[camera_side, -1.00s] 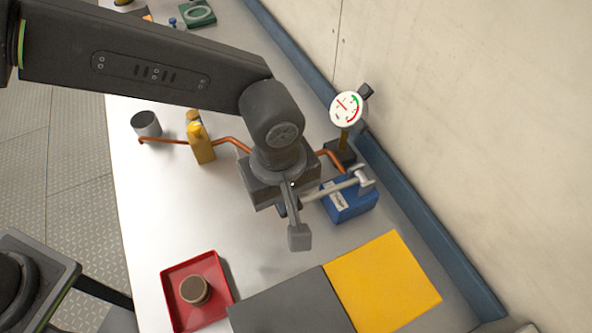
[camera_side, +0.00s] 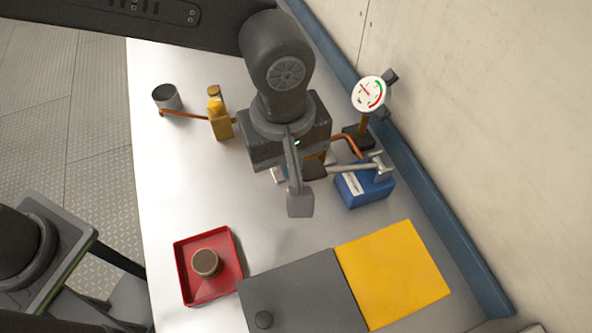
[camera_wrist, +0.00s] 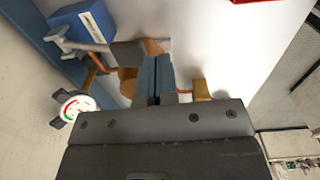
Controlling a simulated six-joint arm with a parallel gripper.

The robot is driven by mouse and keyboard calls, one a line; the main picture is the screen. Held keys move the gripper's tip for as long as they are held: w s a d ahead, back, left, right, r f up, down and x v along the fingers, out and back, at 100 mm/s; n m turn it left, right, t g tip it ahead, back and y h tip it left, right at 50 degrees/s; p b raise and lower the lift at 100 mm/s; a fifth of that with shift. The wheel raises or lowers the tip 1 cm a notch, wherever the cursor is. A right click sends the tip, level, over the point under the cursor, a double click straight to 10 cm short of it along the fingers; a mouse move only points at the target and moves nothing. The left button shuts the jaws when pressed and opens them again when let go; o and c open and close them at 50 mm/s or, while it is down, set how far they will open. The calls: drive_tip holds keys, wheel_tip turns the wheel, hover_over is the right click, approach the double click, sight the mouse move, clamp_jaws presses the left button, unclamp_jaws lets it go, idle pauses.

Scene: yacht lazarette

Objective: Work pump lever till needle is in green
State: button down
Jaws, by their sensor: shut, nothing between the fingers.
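The pump is a blue box (camera_side: 362,188) with a pale label, at the right of the bench; it also shows at the upper left of the wrist view (camera_wrist: 85,27). Its silver lever (camera_side: 350,168) reaches left from a pivot bracket on the box, towards my gripper. The round white gauge (camera_side: 369,94) stands behind the pump, with a green arc, a red arc and a red needle that appears outside the green. My gripper (camera_wrist: 155,62) is shut and empty, its fingers pressed together, apart from the lever in the wrist view.
A copper pipe (camera_side: 185,115) runs behind my gripper past a yellow fitting (camera_side: 220,122) to a grey cup (camera_side: 167,97). A red tray (camera_side: 181,272) holding a brown round piece (camera_side: 205,262), a grey panel (camera_side: 305,295) and a yellow panel (camera_side: 395,275) lie in front. A wall bounds the right.

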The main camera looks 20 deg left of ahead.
wheel_tip(320, 180, up, 7)
drive_tip(key=shift+s+a, duration=0.45)
idle(0.5)
drive_tip(key=a+r+m+t+h, duration=0.1)
drive_tip(key=a+r+m, duration=0.15)
drive_tip(key=a, duration=0.65)
drive_tip(key=a+r+m+t, duration=0.1)
drive_tip(key=a+r, duration=0.2)
drive_tip(key=a, duration=0.6)
drive_tip(key=s+a+f+m+t, duration=0.1)
drive_tip(key=s+a+m, duration=0.1)
drive_tip(key=a, duration=0.4)
drive_tip(key=s+a+f+m+t+y, duration=0.1)
drive_tip(key=s+a+f+m+t, duration=0.1)
drive_tip(key=a, duration=0.5)
drive_tip(key=s+m, duration=0.1)
drive_tip(key=s, duration=0.1)
drive_tip(key=shift+s+a+f, duration=0.2)
drive_tip(key=shift+s+f, duration=0.1)
drive_tip(key=shift+s, duration=0.05)
drive_tip(key=shift+m, duration=0.25)
